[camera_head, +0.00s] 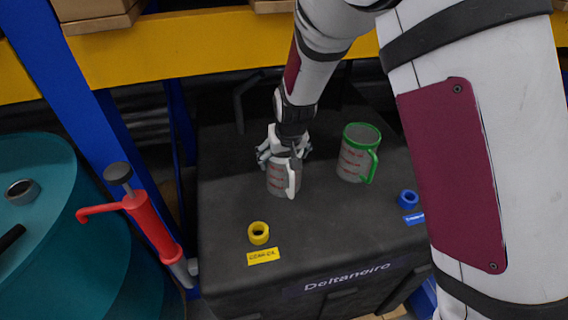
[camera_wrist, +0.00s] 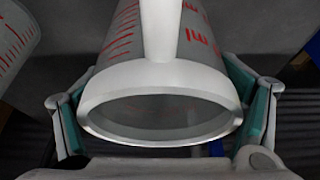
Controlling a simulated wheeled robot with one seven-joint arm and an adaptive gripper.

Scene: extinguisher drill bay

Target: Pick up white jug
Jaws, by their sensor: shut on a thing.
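The white jug (camera_head: 281,179), a clear measuring jug with red markings and a white handle, is upright on the black case top in the head view. I cannot tell whether its base touches the top. My gripper (camera_head: 284,155) is around its upper part from above, shut on it. In the wrist view the jug's white rim (camera_wrist: 160,134) fills the middle, with the handle pointing away, and the gripper's fingers (camera_wrist: 160,110) flank it on both sides. A green-rimmed jug (camera_head: 354,158) with a green handle stands to the right, apart from my gripper.
The black case (camera_head: 330,220) carries a yellow ring (camera_head: 259,233) and a blue ring (camera_head: 408,199), both near labels. A teal drum (camera_head: 75,240) with a red pump (camera_head: 150,221) stands left. A yellow beam (camera_head: 200,45) and blue post cross behind. The front middle is clear.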

